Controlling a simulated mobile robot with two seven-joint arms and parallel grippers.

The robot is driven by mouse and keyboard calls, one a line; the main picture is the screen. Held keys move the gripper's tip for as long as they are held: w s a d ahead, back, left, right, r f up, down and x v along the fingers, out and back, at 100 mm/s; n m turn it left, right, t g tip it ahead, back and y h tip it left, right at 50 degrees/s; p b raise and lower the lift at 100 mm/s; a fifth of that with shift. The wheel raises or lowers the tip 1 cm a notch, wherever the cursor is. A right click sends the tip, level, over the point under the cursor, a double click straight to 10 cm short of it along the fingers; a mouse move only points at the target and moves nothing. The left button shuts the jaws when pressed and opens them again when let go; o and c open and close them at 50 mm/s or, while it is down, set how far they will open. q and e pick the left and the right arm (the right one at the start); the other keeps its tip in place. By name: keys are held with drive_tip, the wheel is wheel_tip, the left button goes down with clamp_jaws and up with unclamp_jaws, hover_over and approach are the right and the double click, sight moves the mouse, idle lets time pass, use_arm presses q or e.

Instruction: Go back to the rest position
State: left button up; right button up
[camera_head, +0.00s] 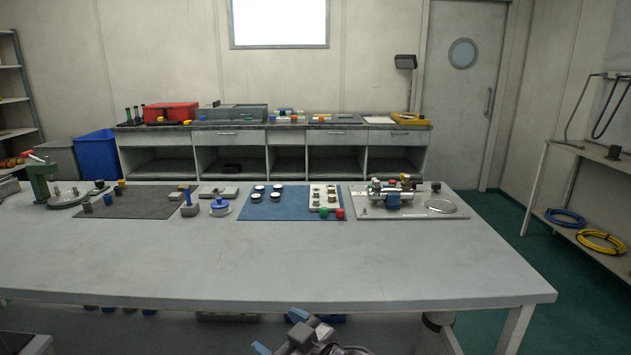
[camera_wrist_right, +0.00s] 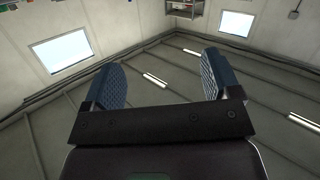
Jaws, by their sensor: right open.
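My right gripper (camera_head: 277,338) shows at the bottom middle of the head view, in front of the table's near edge and apart from everything on it. In the right wrist view the right gripper (camera_wrist_right: 160,88) has its two blue-padded fingers spread wide with nothing between them; behind them are only the ceiling, lights and walls. My left gripper is not in the head view. The diver air panel (camera_head: 450,208), a light plate with metal fittings and colored knobs, lies at the right of the grey table (camera_head: 280,270).
A blue mat (camera_head: 290,212) with gauges and a dark mat (camera_head: 140,205) with small parts lie along the table's far side. A green press (camera_head: 42,180) stands at the far left. The table's near half is bare. A shelf (camera_head: 580,235) with hoses stands at right.

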drive_tip(key=s+d+f+m+t+h+p, duration=0.1)
drive_tip(key=s+d+f+m+h, duration=0.15)
drive_tip(key=d, duration=0.55)
drive_tip(key=s+d+f+m+t+h+p, duration=0.1)
drive_tip(key=s+d+f+m+h, duration=0.15)
drive_tip(key=d, duration=0.45)
drive_tip(key=s+d+f+m+t+h, duration=0.2)
drive_tip(key=s+d+f+h, duration=0.15)
drive_tip(key=d, duration=0.45)
use_arm(q)
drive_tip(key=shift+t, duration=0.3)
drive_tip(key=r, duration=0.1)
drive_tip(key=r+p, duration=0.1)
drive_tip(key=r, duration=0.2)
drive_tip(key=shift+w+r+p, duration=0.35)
drive_tip(key=shift+p, duration=0.05)
use_arm(e)
drive_tip(key=s+d+f+m+g+h, duration=0.1)
drive_tip(key=s+d+f+g, duration=0.1)
drive_tip(key=s+d+f, duration=0.3)
drive_tip(key=s+d+f+m+g+h, duration=0.1)
drive_tip(key=s+d+f, duration=0.4)
drive_tip(key=s, duration=0.9)
drive_tip(key=shift+f+m+g+h, duration=0.2)
drive_tip(key=shift+m+g+h, duration=0.25)
drive_tip(key=shift+h, duration=0.2)
